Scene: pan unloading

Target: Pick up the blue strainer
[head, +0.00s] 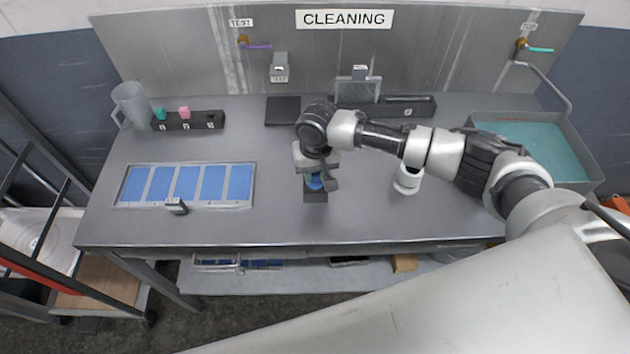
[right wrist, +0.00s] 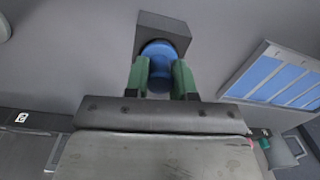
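The blue strainer (head: 315,182) is at a small dark block (head: 316,197) near the front middle of the table. My right gripper (head: 317,174) is over it, pointing down, and hides part of it. In the right wrist view the strainer (right wrist: 160,50) shows between the two green fingers (right wrist: 160,72), with the dark block (right wrist: 178,28) behind it. A finger is on each side of the strainer; I cannot tell whether they press on it. My left gripper is not in view.
A tray with blue panels (head: 247,203) lies to the left, a small labelled block (head: 176,207) at its front edge. A white cup-like thing (head: 407,180) stands to the right, near my arm. A water-filled sink (head: 545,140) is at the far right. A jug (head: 131,106) stands back left.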

